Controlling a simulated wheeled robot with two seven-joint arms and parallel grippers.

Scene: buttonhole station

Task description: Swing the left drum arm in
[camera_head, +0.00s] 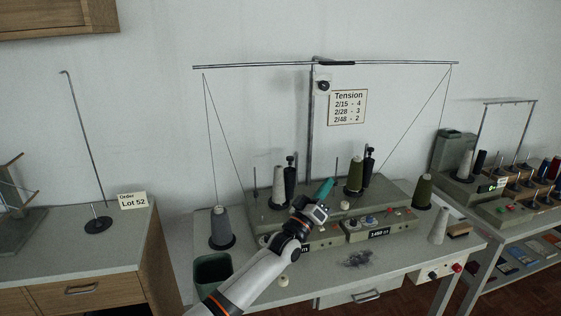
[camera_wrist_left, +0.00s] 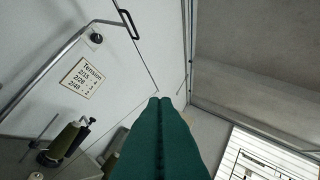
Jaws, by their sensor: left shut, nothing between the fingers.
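The winding machine (camera_head: 395,216) stands on the grey table with two heads. On its left head, a pale grey cone (camera_head: 279,187) stands beside a black upright part (camera_head: 290,178); I cannot tell for sure which piece is the left drum arm. On its right head, an olive cone (camera_head: 355,174) stands beside a similar black part (camera_head: 369,162). My left gripper (camera_head: 326,186) is shut and empty, its teal fingers pointing up between the two heads. In the left wrist view the fingers (camera_wrist_left: 160,100) are together, with the olive cone (camera_wrist_left: 64,141) to their left. My right gripper is not in view.
A grey cone (camera_head: 221,226) and an olive cone (camera_head: 422,191) stand on the table at either side, with threads above. A green bin (camera_head: 212,273) is at front left. A thread stand (camera_head: 311,130) rises behind, near the tension sign (camera_head: 347,107). Dark lint (camera_head: 357,259) lies in front.

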